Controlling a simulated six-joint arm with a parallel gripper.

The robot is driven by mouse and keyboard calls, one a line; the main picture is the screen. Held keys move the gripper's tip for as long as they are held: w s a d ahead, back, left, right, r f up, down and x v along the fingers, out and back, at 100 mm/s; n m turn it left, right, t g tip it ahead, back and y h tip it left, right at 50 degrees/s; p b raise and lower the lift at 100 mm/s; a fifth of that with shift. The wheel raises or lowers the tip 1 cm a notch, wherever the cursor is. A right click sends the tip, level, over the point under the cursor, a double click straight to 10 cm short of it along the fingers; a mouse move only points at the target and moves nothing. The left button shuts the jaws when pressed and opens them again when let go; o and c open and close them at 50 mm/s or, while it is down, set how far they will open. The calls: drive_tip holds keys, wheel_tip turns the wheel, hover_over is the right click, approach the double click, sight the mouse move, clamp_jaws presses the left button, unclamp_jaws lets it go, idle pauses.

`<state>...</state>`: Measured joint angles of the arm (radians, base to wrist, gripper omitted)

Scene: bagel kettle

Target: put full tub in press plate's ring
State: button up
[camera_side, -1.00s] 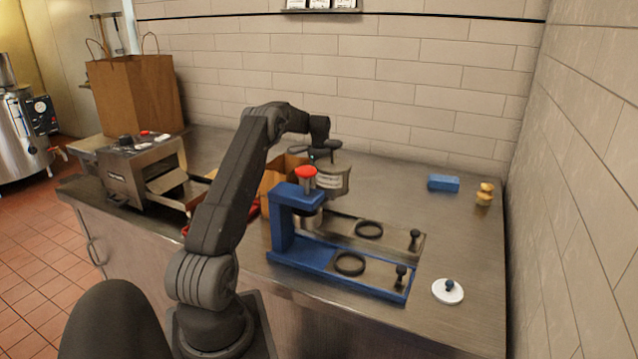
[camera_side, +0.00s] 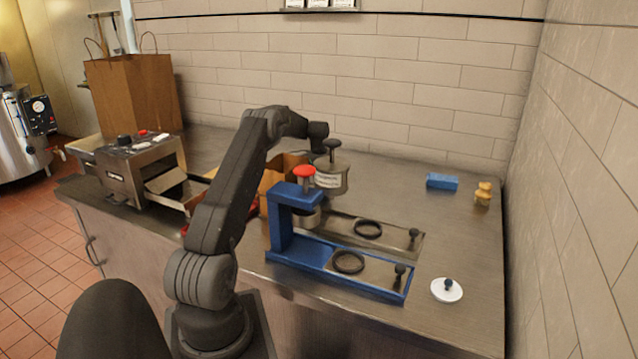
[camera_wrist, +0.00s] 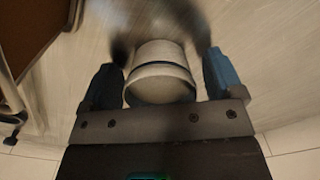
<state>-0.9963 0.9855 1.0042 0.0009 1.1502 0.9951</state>
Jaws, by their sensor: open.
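In the wrist view a pale round tub (camera_wrist: 160,78) with a dark band stands between the two fingers of my gripper (camera_wrist: 160,62), which are apart with gaps on both sides. In the side view my gripper's jaws are hard to make out below the wrist, by a grey labelled canister (camera_side: 331,178) with a black knob above it. I cannot tell whether this is the same tub. The blue press (camera_side: 284,225) has a red knob (camera_side: 304,171). On its metal plates lie a near black ring (camera_side: 348,273) and a far black ring (camera_side: 368,237), both empty.
Black plate handles (camera_side: 400,272) stand at the right of the plates. A white lid (camera_side: 447,294), a blue block (camera_side: 441,182) and a yellow stacked object (camera_side: 483,194) lie to the right. A cardboard box (camera_side: 277,174) is behind the press. A metal machine (camera_side: 142,175) stands left.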

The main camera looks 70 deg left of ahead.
wheel_tip(320, 180, up, 12)
drive_tip(key=w+d+r+t+y, duration=0.1)
drive_tip(key=w+d+r, duration=0.2)
drive_tip(key=d+r, duration=0.35)
drive_tip(key=w+d+r, duration=0.2)
drive_tip(key=d+r, duration=0.1)
drive_tip(key=d, duration=0.6)
drive_tip(key=s+d+r+t, duration=0.1)
drive_tip(key=d+r, duration=0.1)
drive_tip(key=d, duration=0.6)
drive_tip(key=s+d+r+t, duration=0.1)
drive_tip(key=d+r, duration=0.1)
drive_tip(key=d, duration=0.6)
drive_tip(key=s+d+t, duration=0.1)
drive_tip(key=s+d, duration=0.7)
drive_tip(key=d, duration=0.4)
drive_tip(key=shift+s+d+f, duration=0.2)
drive_tip(key=shift+s+d, duration=0.1)
drive_tip(key=shift+o, duration=0.4)
drive_tip(key=s+d+f, duration=0.2)
drive_tip(key=s+d, duration=0.1)
drive_tip(key=s, duration=0.2)
drive_tip(key=s+d+f+t+h, duration=0.1)
drive_tip(key=s+d+f, duration=0.2)
drive_tip(key=s+d, duration=0.1)
drive_tip(key=shift+s+d+f+t, duration=0.2)
drive_tip(key=shift+s+f+t, duration=0.1)
drive_tip(key=shift+s, duration=0.2)
